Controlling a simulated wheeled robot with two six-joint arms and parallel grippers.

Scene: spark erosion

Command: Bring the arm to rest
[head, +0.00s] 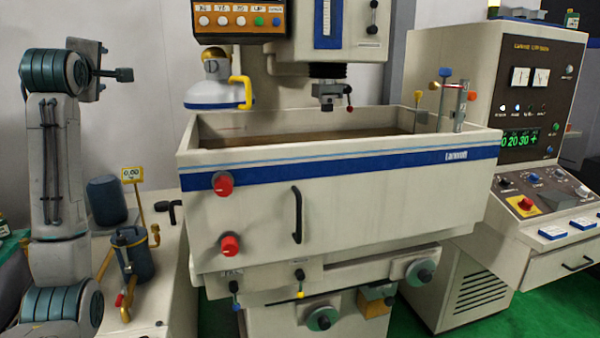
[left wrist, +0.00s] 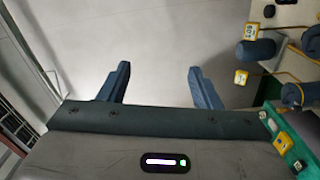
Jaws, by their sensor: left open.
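My left arm stands upright at the left of the head view, folded up beside the machine. Its gripper (head: 112,74) is at the top, in front of the grey wall, and points right. In the left wrist view the two blue fingers of the left gripper (left wrist: 157,85) are wide apart with nothing between them. The gripper touches nothing. My right gripper is not in view.
A cream machine tank (head: 340,190) with a blue stripe fills the middle. A control cabinet (head: 530,100) stands right. A dark blue cylinder (head: 106,201) and a blue pump-like unit (head: 132,255) with a yellow tag (head: 132,174) stand near my left arm.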

